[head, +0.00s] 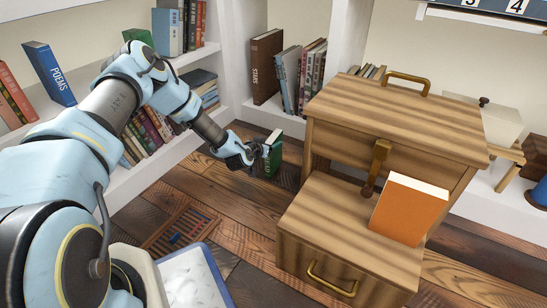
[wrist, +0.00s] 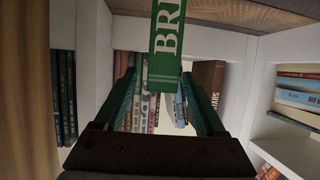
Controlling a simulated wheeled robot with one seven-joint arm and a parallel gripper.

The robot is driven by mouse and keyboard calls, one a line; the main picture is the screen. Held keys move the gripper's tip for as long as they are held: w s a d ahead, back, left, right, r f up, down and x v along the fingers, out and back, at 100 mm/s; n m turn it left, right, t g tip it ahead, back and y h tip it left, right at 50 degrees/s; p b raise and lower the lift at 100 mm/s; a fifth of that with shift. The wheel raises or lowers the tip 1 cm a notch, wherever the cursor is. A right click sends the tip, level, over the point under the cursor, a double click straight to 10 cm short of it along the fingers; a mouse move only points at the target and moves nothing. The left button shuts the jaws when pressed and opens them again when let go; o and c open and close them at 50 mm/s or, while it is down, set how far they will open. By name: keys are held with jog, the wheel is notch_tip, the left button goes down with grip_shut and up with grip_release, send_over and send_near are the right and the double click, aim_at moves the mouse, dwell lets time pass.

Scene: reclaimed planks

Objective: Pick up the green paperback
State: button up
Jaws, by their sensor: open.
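The green paperback (head: 274,156) stands upright just left of the wooden cabinet in the head view, with my gripper (head: 262,152) right at it. In the wrist view the paperback (wrist: 165,45) shows white letters reading "BRI" on a green face, with its near end between my two open fingers (wrist: 158,75). A gap shows on the finger sides, and I cannot tell whether either finger touches it. The book's lower part and what it rests on are partly hidden in the head view.
A wooden cabinet (head: 400,110) with a protruding drawer (head: 340,235) is close on the right; an orange book (head: 409,209) stands on it. White shelves with books (head: 290,75) are behind and left. A floor vent (head: 181,229) and a blue-rimmed tray (head: 222,284) lie in front.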

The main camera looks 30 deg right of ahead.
jog(key=b+x, duration=0.2)
jog(key=x, duration=0.1)
jog(key=shift+w+d+f, duration=0.1)
jog(key=shift+f, duration=0.25)
jog(key=shift+w+d, duration=0.15)
jog(key=shift+r, duration=0.1)
jog(key=shift+c, duration=0.3)
grip_shut()
dwell(0.6)
